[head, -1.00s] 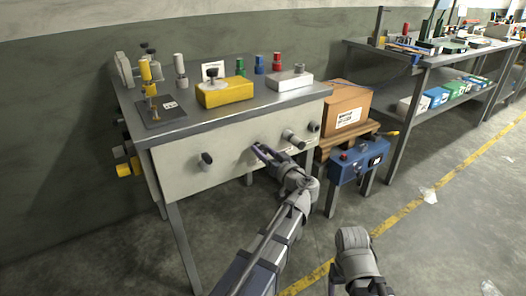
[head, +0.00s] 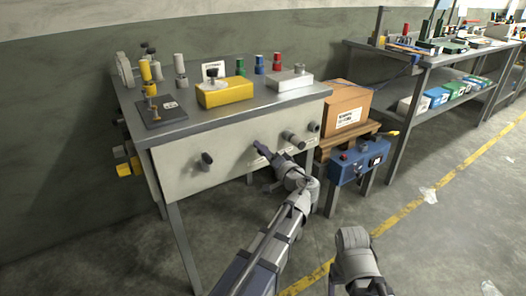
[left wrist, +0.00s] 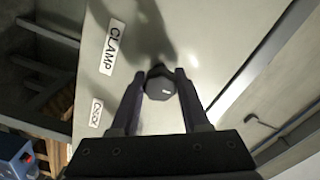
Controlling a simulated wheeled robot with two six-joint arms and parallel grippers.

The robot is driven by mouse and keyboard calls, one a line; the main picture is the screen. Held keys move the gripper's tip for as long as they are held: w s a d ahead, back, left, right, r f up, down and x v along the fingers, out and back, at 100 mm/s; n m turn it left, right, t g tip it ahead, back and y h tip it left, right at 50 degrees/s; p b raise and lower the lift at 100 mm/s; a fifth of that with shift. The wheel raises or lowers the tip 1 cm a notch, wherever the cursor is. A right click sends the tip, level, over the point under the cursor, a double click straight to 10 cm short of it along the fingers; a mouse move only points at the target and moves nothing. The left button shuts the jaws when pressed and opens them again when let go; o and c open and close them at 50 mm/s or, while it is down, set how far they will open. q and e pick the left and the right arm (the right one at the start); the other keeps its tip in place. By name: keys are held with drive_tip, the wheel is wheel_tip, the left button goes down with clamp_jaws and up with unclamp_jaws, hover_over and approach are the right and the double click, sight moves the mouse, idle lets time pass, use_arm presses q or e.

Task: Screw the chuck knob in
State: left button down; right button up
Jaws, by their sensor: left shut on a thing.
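My left gripper (head: 262,148) is at the front panel (head: 230,165) of the workbench, with its fingers pointing at the panel. In the left wrist view its fingers are shut on a dark, faceted knob (left wrist: 160,83) with a small light mark on its face. In the head view the fingers mostly hide this knob. A label reading CLAMP (left wrist: 112,46) and a smaller, blurred label (left wrist: 96,112) are on the panel beside it. I cannot read a chuck label. My right gripper is not in view; only part of that arm shows.
Another dark knob (head: 205,160) sticks out on the panel's left. A grey cylindrical part (head: 293,140) and a smaller knob (head: 314,127) are to the right of my left gripper. A blue control box (head: 360,162) and a cardboard box (head: 346,105) stand right of the bench.

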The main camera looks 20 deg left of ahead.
use_arm(q)
drive_tip(key=shift+m, duration=0.5)
drive_tip(key=shift+c, duration=1.9)
unclamp_jaws()
drive_tip(key=v, duration=0.8)
